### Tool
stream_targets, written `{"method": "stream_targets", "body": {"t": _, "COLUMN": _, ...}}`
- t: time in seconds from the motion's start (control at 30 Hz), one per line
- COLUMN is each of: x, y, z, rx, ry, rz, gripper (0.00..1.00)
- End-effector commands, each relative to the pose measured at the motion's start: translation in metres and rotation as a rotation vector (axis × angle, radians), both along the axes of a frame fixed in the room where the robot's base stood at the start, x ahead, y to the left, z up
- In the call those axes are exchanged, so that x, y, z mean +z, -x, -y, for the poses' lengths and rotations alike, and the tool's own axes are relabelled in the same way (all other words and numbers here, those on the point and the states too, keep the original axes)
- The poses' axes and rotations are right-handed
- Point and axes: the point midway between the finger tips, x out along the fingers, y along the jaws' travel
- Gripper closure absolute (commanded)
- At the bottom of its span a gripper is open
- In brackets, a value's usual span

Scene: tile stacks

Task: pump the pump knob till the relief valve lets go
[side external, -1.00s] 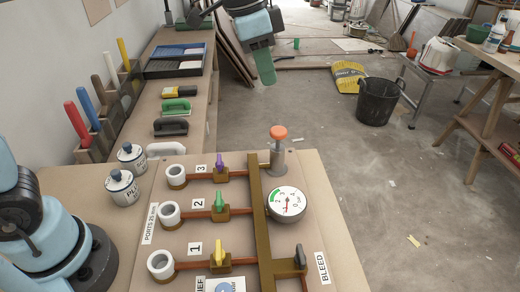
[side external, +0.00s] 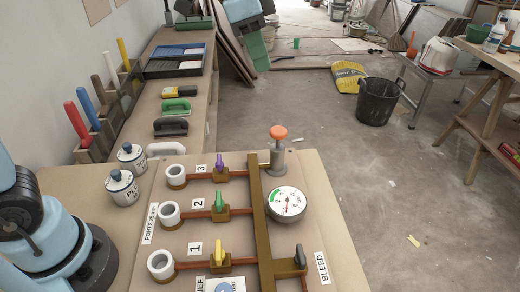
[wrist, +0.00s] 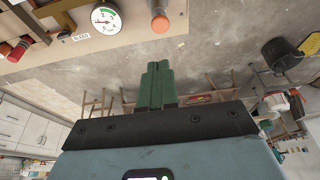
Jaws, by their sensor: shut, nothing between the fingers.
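The pump knob (side external: 277,132) is orange and stands upright on a grey cylinder at the back of the board. It also shows at the top of the wrist view (wrist: 160,22). My gripper (side external: 259,66) is up beyond the knob in the side view, clear of it, with its green fingers together and empty. The fingers (wrist: 157,72) also show together in the wrist view. The pressure gauge (side external: 286,203) has a green arc, and its red needle points down in the side view. A partly cut-off label ending "IEF" (side external: 203,285) lies beside a blue round part (side external: 232,286).
Three ports carry purple (side external: 219,161), green (side external: 219,201) and yellow (side external: 219,249) valve handles. A dark bleed lever (side external: 300,257) is front right. Two small white pots (side external: 122,187) stand left. A bench (side external: 178,100) with floats is behind; a black bucket (side external: 378,101) stands on the floor.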

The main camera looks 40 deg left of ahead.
Motion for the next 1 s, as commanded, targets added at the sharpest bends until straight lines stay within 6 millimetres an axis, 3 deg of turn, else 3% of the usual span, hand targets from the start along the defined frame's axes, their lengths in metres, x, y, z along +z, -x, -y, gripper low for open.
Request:
{"method": "stream_targets", "body": {"t": 0.27, "x": -0.001, "y": 0.000, "z": 0.000, "rx": 0.000, "ry": 0.000, "rz": 0.000, "gripper": 1.00}}
{"method": "stream_targets", "body": {"t": 0.43, "x": -0.012, "y": -0.003, "z": 0.003, "rx": -0.001, "ry": 0.000, "rz": 0.000, "gripper": 1.00}}
{"method": "stream_targets", "body": {"t": 1.0, "x": -0.101, "y": -0.023, "z": 0.021, "rx": -0.001, "ry": -0.001, "rz": -0.001, "gripper": 1.00}}
